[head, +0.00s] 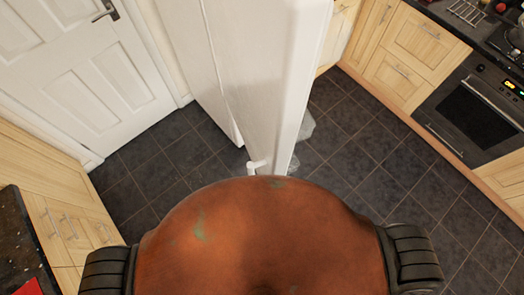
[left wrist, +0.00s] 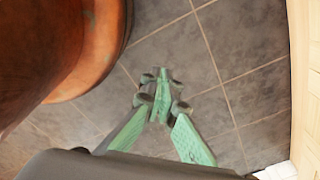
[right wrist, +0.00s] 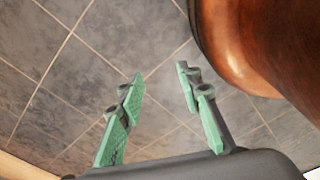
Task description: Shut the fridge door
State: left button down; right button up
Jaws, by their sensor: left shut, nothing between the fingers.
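The white fridge (head: 196,60) stands ahead of my body in the head view. Its white door (head: 268,75) stands open, its edge pointing toward me. A white handle (head: 257,166) sticks out low on the door's left face, and clear door bins (head: 305,127) show on its right side. My left gripper (left wrist: 163,78) is shut and empty above the floor in the left wrist view. My right gripper (right wrist: 160,73) is open and empty above the floor in the right wrist view. Neither gripper shows in the head view, and the fridge shows in neither wrist view.
A white room door (head: 85,75) is at the left. Wooden cabinets (head: 70,215) with a dark counter stand at the near left. An oven (head: 475,110) and more cabinets (head: 400,55) line the right. Dark tiled floor (head: 375,155) is clear between the fridge and the oven.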

aim_at(267, 53)
jog(key=z, duration=1.35)
jog(key=k, duration=0.8)
jog(key=u, duration=0.75)
